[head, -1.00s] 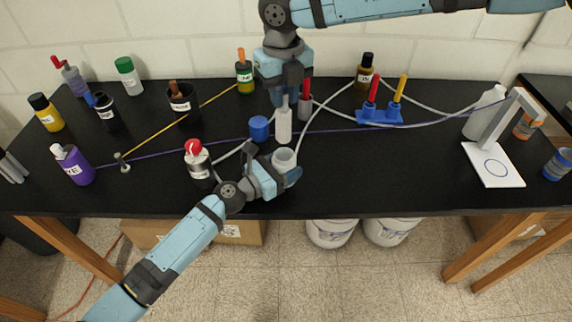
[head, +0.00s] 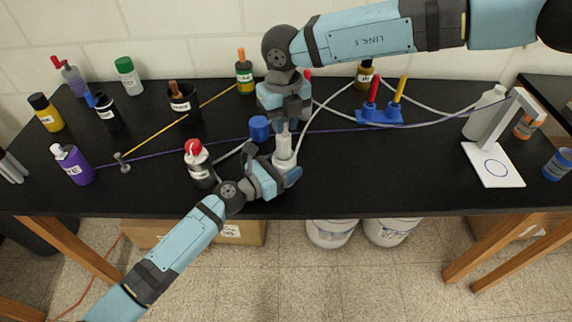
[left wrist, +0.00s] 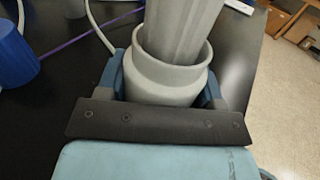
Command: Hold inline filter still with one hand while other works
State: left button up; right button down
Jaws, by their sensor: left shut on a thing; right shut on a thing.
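The inline filter's pale grey, open-topped housing (head: 283,163) stands upright near the table's front edge. My left gripper (head: 281,172) is shut around it from the front left. In the left wrist view the housing (left wrist: 168,84) sits between the jaws. A pale grey ribbed cylinder (left wrist: 182,28) has its lower end inside the housing's mouth, slightly tilted; its depth is hidden. In the head view this cylinder (head: 283,140) rises from the housing to my right gripper (head: 288,123), which is shut on its top from above.
A blue cap-like piece (head: 259,128) stands just left of the filter; it also shows in the left wrist view (left wrist: 12,48). A red-capped bottle (head: 199,163) is close to my left wrist. A purple cord (head: 345,129) and pale tubing (head: 310,118) run behind. Black table (head: 400,175) is clear to the right.

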jog(key=shift+f, duration=0.2)
jog(key=c, duration=0.9)
grip_release()
notch_tip(320, 180, up, 12)
jog(key=shift+r, duration=0.1)
pick_arm(q)
jog(key=o, duration=1.1)
jog(key=shift+c, duration=0.2)
